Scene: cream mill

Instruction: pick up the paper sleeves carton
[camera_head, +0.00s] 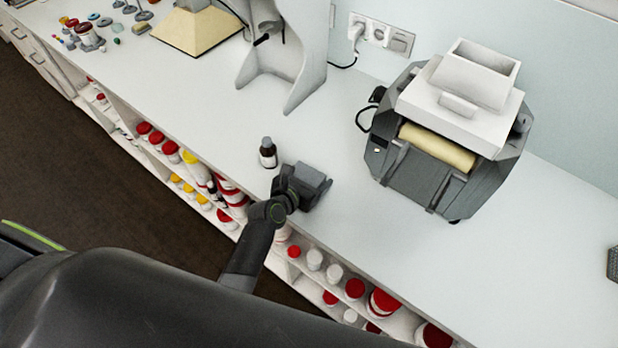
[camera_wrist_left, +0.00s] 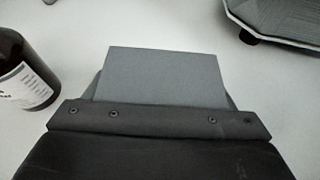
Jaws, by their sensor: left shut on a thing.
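A plain grey box-shaped thing, which I take to be the paper sleeves carton (camera_wrist_left: 162,76), shows just beyond my gripper body in the left wrist view. My left gripper (camera_head: 312,188) is low over the white counter, near its front edge, and is shut on this grey carton. The gripper body hides the carton's near part, and no printing shows on it. I cannot tell whether its underside touches the counter. My right gripper is not in view.
A dark bottle with a white label (camera_head: 268,153) stands close beside the gripper; it also shows in the left wrist view (camera_wrist_left: 22,75). A grey and white mill machine (camera_head: 430,185) stands to the right. Jars (camera_head: 355,288) fill shelves below the counter (camera_head: 520,270), whose right part is mostly clear.

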